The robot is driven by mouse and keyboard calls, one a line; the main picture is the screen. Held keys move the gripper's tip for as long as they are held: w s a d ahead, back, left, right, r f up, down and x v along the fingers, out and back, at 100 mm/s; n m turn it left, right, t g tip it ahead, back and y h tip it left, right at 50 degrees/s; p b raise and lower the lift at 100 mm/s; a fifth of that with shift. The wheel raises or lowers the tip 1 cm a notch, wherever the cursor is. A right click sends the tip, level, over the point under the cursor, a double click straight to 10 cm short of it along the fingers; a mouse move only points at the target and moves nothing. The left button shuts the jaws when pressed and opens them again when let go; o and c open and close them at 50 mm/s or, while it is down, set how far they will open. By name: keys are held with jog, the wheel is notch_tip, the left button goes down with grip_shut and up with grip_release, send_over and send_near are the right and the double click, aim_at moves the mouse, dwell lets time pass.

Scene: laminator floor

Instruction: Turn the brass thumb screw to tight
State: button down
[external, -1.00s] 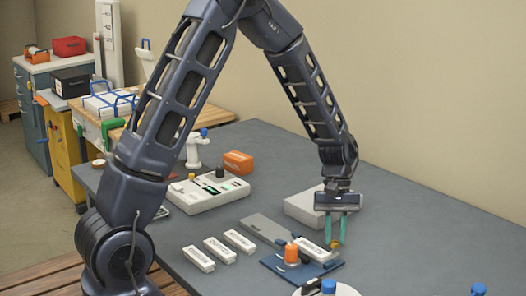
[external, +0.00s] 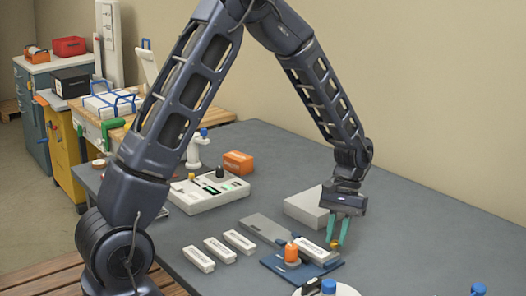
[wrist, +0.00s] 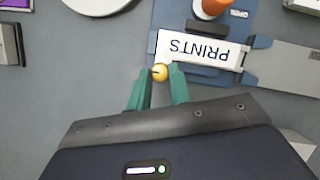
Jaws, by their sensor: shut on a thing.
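The brass thumb screw (wrist: 160,72) is a small round knob at the edge of the blue fixture, beside the white block marked PRINTS (wrist: 198,48). In the external view the brass screw (external: 334,245) sits at the fixture's right end. My gripper (wrist: 160,78) has its green fingers on both sides of the screw and is shut on it. The external view shows my gripper (external: 337,238) above the screw, tilted. The screw's lower part is hidden.
An orange knob (external: 291,252) stands on the blue fixture plate (external: 272,262). A grey box (external: 305,208) lies behind my gripper. Several white labelled blocks (external: 220,250) lie to the left. A white round thing with a blue knob (external: 329,286) is in front.

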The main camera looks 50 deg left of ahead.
jog(key=c, duration=1.3)
grip_release()
jog(key=v, duration=1)
jog(key=shift+w+r, duration=0.1)
jog(key=shift+r, duration=0.3)
